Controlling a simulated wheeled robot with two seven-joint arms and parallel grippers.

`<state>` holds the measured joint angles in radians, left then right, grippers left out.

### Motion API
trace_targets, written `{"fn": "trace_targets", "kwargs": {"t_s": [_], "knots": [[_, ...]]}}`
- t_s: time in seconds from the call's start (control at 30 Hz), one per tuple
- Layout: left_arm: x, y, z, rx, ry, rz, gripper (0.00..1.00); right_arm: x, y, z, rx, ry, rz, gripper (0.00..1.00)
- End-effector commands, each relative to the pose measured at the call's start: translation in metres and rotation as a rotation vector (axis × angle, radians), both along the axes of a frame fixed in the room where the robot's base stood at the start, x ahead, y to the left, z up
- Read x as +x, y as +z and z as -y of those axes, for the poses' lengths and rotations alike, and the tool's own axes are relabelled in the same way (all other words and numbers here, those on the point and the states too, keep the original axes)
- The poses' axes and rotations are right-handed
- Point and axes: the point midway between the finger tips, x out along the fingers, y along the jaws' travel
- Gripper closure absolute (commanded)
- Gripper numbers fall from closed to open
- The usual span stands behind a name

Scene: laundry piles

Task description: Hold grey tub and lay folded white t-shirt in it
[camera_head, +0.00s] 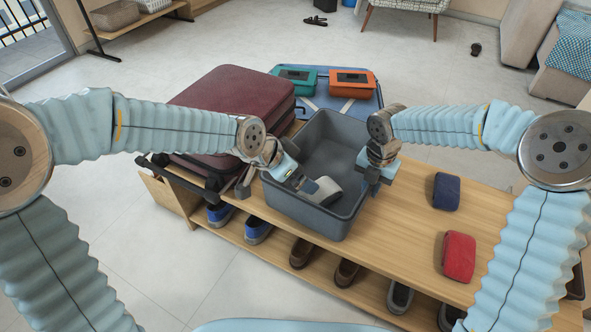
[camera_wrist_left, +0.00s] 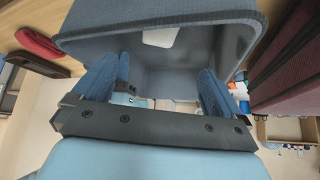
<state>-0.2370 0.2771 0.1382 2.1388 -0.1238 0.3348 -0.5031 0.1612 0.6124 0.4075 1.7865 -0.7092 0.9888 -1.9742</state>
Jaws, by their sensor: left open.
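The grey tub (camera_head: 332,140) stands on the wooden bench, and its inside also shows in the left wrist view (camera_wrist_left: 190,76). The folded white t-shirt (camera_head: 326,191) lies inside the tub, towards its near end; a pale piece of it shows in the left wrist view (camera_wrist_left: 160,37). My left gripper (camera_head: 303,183) reaches over the tub's left rim, with its fingertips close to the t-shirt. Its fingers are apart, with nothing between them in the left wrist view. My right gripper (camera_head: 371,178) is at the tub's right rim and appears shut on it; its fingertips are partly hidden.
A maroon suitcase (camera_head: 226,98) is left of the tub; a blue suitcase (camera_head: 357,110) with teal (camera_head: 297,77) and orange (camera_head: 352,83) pouches lies behind. Shoes stand on the shelf below.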

Motion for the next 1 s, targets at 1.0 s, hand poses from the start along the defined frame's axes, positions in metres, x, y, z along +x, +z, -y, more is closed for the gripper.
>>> {"fn": "trace_targets", "kwargs": {"t_s": [1.0], "knots": [[0.0, 0.0, 0.0, -0.001, 0.0, 0.001, 0.0, 0.001, 0.104, -0.001, 0.002, 0.0, 0.004, 0.57]]}}
